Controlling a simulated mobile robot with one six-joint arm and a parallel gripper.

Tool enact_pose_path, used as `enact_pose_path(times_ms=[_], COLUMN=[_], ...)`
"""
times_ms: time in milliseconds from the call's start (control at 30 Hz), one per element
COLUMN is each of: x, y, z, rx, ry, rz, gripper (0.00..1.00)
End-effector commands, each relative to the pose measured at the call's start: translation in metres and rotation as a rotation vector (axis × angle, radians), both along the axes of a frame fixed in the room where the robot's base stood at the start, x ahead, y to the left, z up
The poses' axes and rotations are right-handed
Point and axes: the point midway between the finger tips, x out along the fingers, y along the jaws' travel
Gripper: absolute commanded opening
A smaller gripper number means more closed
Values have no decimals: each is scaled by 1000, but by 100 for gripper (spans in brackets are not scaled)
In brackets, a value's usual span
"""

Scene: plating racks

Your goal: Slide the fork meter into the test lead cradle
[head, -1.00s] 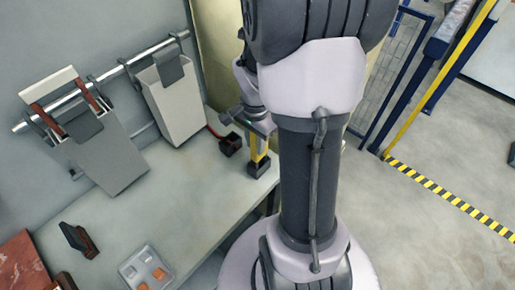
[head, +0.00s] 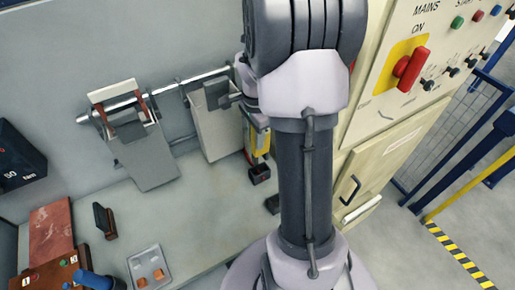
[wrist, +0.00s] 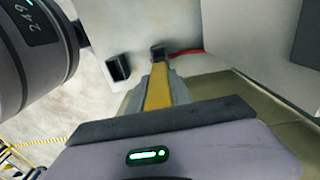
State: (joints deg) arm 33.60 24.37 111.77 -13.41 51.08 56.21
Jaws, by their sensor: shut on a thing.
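The fork meter (head: 260,144) is a slim yellow body with grey sides. My gripper (head: 255,121) is shut on it and holds it upright above the bench, right of the pale pocket holder (head: 212,135). The arm hides much of the gripper in the head view. In the wrist view the yellow meter (wrist: 158,88) extends away from my gripper (wrist: 155,112). The pocket hangs on a rail and has a dark grey upper piece. A second grey holder (head: 147,163), with white and red parts at its top, hangs further left. I cannot tell which is the test lead cradle.
A dark block (head: 260,174) with a red lead and another dark block (head: 272,203) sit on the bench below the meter. A cream cabinet (head: 385,150) with a red switch stands right. A grey tray (head: 148,267) lies at the front.

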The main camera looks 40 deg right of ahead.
Motion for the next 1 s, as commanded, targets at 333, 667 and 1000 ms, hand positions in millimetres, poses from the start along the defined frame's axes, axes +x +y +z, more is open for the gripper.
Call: enact_pose_path(times_ms=[333,667,1000], x=[1,1,1], y=[-1,0,0], z=[-1,-20,-54], rx=[0,0,0], ry=[0,1,1], rz=[-6,-5,-4], gripper=[0,0,0])
